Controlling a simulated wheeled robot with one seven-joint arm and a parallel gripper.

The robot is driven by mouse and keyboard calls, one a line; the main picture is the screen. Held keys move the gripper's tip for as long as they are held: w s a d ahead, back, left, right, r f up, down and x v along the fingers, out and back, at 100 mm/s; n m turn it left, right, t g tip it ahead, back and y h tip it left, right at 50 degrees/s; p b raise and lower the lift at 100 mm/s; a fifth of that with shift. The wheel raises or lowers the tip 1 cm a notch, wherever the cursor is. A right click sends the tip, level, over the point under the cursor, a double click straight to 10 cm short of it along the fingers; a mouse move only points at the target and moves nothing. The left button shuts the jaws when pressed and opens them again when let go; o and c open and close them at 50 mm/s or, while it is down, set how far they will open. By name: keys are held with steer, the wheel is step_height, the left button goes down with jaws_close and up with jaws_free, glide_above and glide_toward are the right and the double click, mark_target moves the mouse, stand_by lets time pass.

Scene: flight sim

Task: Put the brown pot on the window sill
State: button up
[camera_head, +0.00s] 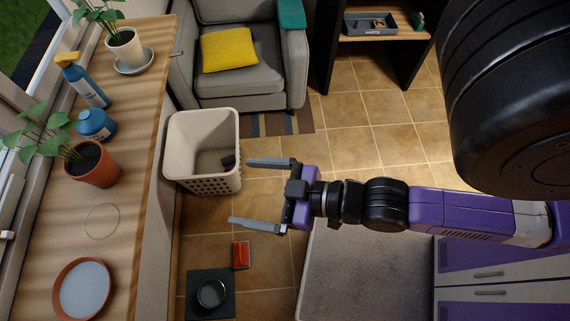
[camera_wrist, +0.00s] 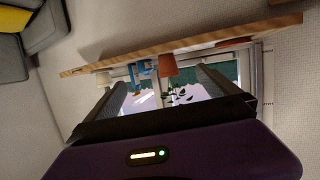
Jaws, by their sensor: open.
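The brown pot (camera_head: 93,167) holds a leafy plant and stands upright on the wooden window sill (camera_head: 130,115) in the head view. It also shows as an orange-brown shape between my fingers in the wrist view (camera_wrist: 168,66). My gripper (camera_head: 262,193) is open and empty, its fingers pointing left toward the sill. It is to the right of the pot and apart from it, with the white basket's side between them in the picture. A brown saucer (camera_head: 84,289) with a grey-blue inside lies on the sill nearer the front. A faint ring mark (camera_head: 102,222) lies between pot and saucer.
A blue jar (camera_head: 95,125) and blue spray bottle (camera_head: 86,86) stand close behind the pot. A white pot (camera_head: 124,48) on a saucer is farther back. A white basket (camera_head: 205,150) is on the floor by the sill. A grey counter (camera_head: 365,270) lies below my arm.

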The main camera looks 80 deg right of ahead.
steer(key=s+a+r, duration=0.1)
steer(key=s+r, duration=0.2)
steer(key=s, duration=0.4)
steer(key=shift+s+a+r, duration=0.15)
steer(key=shift+a+r, duration=0.05)
steer(key=shift+a, duration=0.2)
